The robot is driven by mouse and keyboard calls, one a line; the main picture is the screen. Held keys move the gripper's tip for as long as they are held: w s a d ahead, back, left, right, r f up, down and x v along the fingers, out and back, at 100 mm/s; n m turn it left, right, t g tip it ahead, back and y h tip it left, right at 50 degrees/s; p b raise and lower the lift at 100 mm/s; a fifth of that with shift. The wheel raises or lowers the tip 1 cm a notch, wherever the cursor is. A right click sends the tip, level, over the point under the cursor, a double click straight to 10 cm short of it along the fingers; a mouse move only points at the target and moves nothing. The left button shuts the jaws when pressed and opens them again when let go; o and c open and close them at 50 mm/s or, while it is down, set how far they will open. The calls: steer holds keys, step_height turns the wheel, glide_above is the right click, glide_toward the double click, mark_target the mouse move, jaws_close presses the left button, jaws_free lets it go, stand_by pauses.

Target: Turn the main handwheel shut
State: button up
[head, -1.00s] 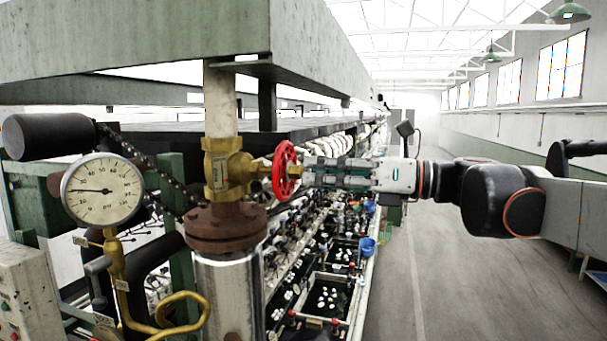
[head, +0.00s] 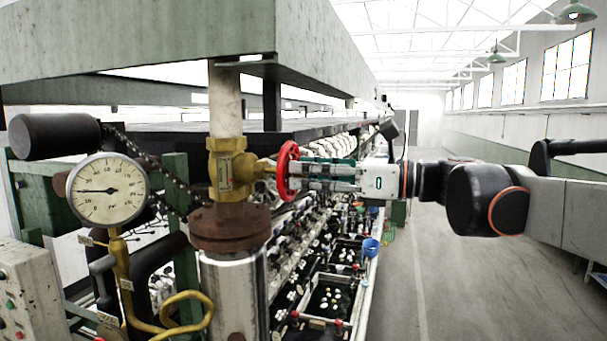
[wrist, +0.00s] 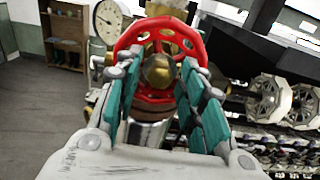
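The red main handwheel (head: 287,171) sits edge-on to the head view, on the right side of the brass valve (head: 226,170). In the wrist view the handwheel (wrist: 131,42) faces me, with its brass hub (wrist: 158,72) in the middle. My gripper (head: 302,174) is right at the wheel's face, coming from the right. In the wrist view the teal-padded fingers of my gripper (wrist: 160,65) stand apart, one on each side of the hub, their tips at the wheel. Whether they touch rim or spokes is hidden.
A pressure gauge (head: 107,190) stands left of the valve, its needle pointing left. A rusty flange (head: 230,228) and metal pipe (head: 232,290) are below. Reeling basins (head: 325,295) run along behind. The aisle floor (head: 440,270) on the right is clear.

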steer(key=shift+c, duration=0.3)
jaws_close()
steer(key=m, duration=1.1)
steer(key=shift+o, duration=0.3)
jaws_free()
jaws_close()
